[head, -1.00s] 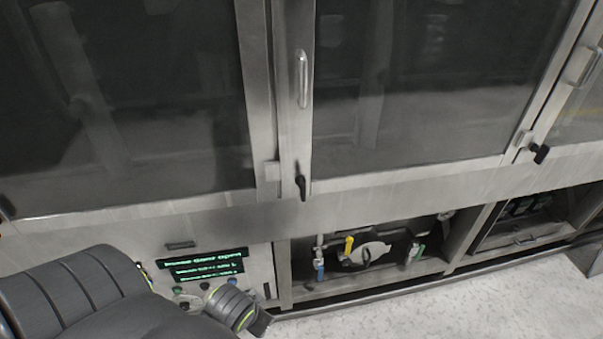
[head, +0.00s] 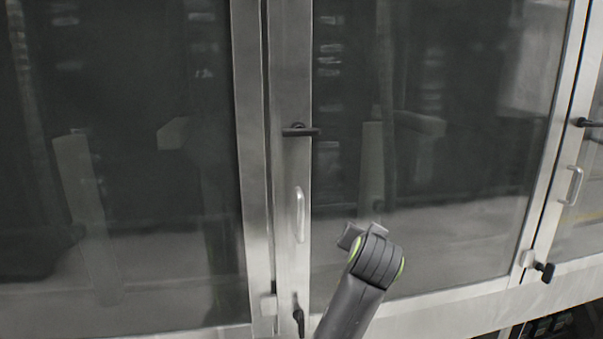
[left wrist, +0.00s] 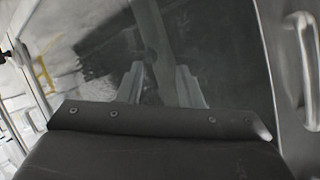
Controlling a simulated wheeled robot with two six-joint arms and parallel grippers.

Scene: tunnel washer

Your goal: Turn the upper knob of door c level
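The upper knob (head: 300,130) of the middle door is a black lever lying level across the narrow metal frame. No lettering shows which door is c. A metal pull handle (head: 300,215) stands upright below it, and a black lower knob (head: 298,320) hangs upright near the bottom. My left gripper (head: 350,236) is mostly hidden behind its wrist, low and to the right of the pull handle, apart from the upper knob. In the left wrist view, two pale fingers (left wrist: 161,86) stand apart, empty, before dark glass. My right gripper is not in view.
A large glass pane (head: 450,150) fills the right of the frame, with reflections. The neighbouring door at the right edge has a level black knob (head: 588,122) and a pull handle (head: 573,186). A black knob (head: 543,270) sits lower. A handle (left wrist: 305,62) shows in the left wrist view.

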